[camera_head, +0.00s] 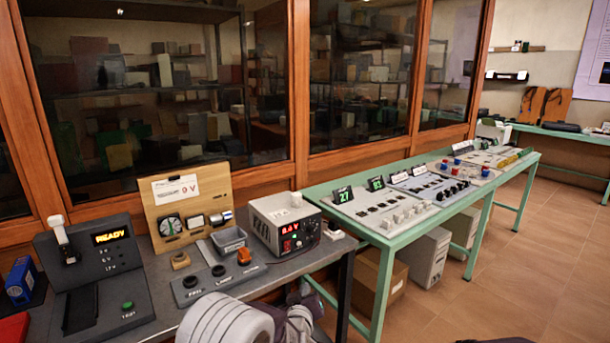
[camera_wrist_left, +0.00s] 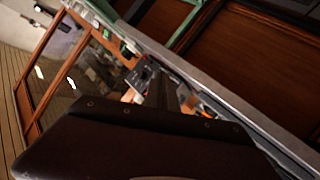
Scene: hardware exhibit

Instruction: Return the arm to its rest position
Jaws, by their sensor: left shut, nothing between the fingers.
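My left arm shows at the bottom centre of the head view as pale rounded links, in front of the grey bench (camera_head: 262,284). My left gripper (camera_wrist_left: 172,92) shows in the left wrist view as dark fingers beyond a broad dark body. It is shut and empty. The wrist view is strongly tilted, with the bench edge running diagonally behind the fingers. In the head view the fingers cannot be made out clearly. My right gripper is not in view.
The bench carries a READY console (camera_head: 100,265), a wooden meter board (camera_head: 182,188), a power supply (camera_head: 285,223), a grey bin (camera_head: 229,240) and a button box (camera_head: 217,279). A green table (camera_head: 383,239) with panels stands right. Glass cabinets line the back. Tiled floor (camera_head: 500,270) is clear at right.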

